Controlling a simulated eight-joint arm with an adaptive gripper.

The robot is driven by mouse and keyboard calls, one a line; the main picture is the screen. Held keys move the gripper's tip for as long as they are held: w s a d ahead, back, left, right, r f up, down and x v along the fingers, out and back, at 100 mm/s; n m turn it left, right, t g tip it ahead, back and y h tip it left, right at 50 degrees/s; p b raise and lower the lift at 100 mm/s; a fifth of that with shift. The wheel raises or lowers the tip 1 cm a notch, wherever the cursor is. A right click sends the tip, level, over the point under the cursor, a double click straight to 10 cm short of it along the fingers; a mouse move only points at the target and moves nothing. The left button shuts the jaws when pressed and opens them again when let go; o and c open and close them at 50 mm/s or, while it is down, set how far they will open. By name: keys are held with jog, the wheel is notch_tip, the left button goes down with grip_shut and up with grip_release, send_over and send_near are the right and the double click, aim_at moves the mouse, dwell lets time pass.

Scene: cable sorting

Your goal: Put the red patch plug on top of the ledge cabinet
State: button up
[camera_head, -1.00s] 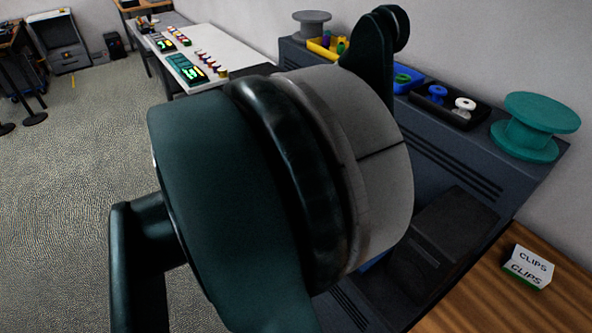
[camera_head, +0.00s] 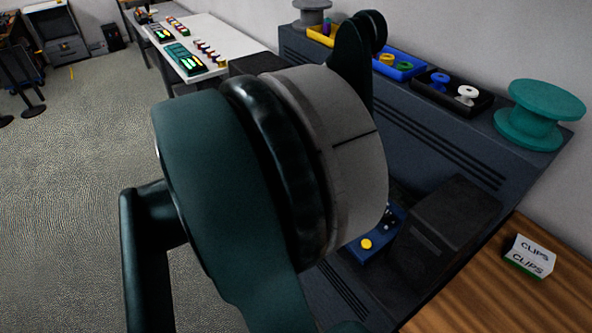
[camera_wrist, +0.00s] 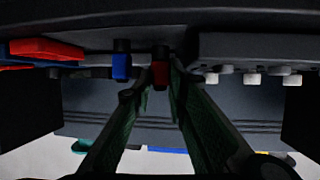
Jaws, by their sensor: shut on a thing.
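In the wrist view, my gripper (camera_wrist: 160,84) is shut on the red patch plug (camera_wrist: 160,70), a small dark-red piece between the fingertips. A blue plug (camera_wrist: 121,64) is just left of it, apart from the fingers. The ledge cabinet (camera_head: 415,135) is the long dark-grey cabinet along the wall in the head view, with trays and spools on top. Its slotted face (camera_wrist: 185,123) also shows beyond the fingers in the wrist view, where the picture looks upside down. In the head view my own arm hides the gripper and plug.
On the cabinet stand a blue tray (camera_head: 412,70), a black tray (camera_head: 440,97), a teal spool (camera_head: 538,115) and a grey spool (camera_head: 312,14). Below are a black box (camera_head: 447,222) and a blue unit with a yellow knob (camera_head: 352,254). White connectors (camera_wrist: 252,79) show at the right.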

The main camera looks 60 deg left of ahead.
jog(key=shift+f+b, duration=0.3)
jog(key=shift+f, duration=0.2)
dwell(0.3)
jog(key=o, duration=1.1)
jog(key=shift+c, duration=0.2)
jog(key=v, duration=1.2)
